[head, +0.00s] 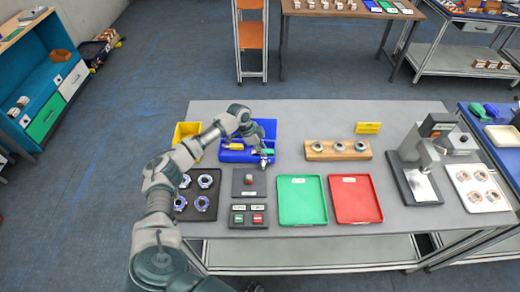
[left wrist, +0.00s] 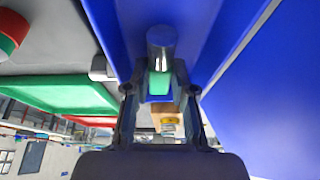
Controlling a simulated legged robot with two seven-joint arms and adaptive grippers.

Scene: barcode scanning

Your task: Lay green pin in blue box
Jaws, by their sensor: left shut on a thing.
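The blue box (head: 228,157) stands on the table near its back left part. Its blue walls (left wrist: 240,90) fill much of the left wrist view. My left gripper (head: 264,162) is at the right side of the box, low over it. It is shut on the green pin (head: 268,152), which has a silver end and a green body. In the left wrist view the pin (left wrist: 160,62) sits between the fingers of my left gripper (left wrist: 159,95), among the blue walls. I cannot tell whether the pin touches the box floor. My right gripper is not in view.
A yellow piece (head: 236,146) lies in the blue box. A yellow bin (head: 184,130) is behind my arm. A wooden block (head: 322,155) with rings is at right.

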